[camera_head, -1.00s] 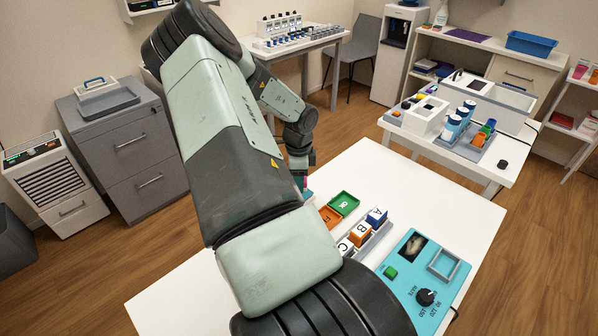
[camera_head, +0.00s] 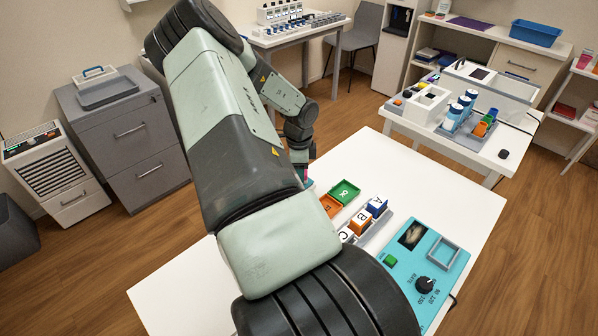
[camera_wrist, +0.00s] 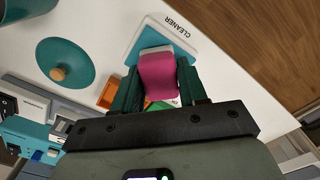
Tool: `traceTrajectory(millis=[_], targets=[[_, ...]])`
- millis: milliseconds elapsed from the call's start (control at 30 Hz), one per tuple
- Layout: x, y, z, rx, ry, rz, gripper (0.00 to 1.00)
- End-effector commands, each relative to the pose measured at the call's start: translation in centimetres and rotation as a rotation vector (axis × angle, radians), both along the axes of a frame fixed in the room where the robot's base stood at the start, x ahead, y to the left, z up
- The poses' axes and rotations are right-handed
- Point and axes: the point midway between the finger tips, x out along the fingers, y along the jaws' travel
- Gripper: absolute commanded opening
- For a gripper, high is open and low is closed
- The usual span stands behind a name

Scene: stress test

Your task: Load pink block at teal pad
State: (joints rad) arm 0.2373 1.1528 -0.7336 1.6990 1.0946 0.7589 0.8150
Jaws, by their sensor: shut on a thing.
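The pink block (camera_wrist: 158,82) is between the dark green fingers of my gripper (camera_wrist: 160,75) in the wrist view; the gripper is shut on it. The teal pad (camera_wrist: 150,38) lies on the white table just beyond the block, and the block's far end overlaps it in the picture. I cannot tell whether the block touches the pad. In the head view my arm hides most of the gripper, and only a sliver of pink and teal shows past the wrist.
A white plate marked CLEANER (camera_wrist: 178,28) lies by the pad. A teal round lid (camera_wrist: 65,62) with a wooden knob is to the left. A green OK tray (camera_head: 345,191), lettered blocks (camera_head: 361,221) and a teal control box (camera_head: 425,262) stand on the table (camera_head: 440,190).

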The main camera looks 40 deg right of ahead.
Motion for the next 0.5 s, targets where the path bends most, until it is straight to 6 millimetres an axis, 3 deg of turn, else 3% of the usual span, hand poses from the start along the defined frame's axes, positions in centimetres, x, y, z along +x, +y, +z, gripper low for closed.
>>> traceTrajectory(millis=[500], targets=[[-0.01,-0.03,-0.57,-0.001,0.001,0.000,0.18]])
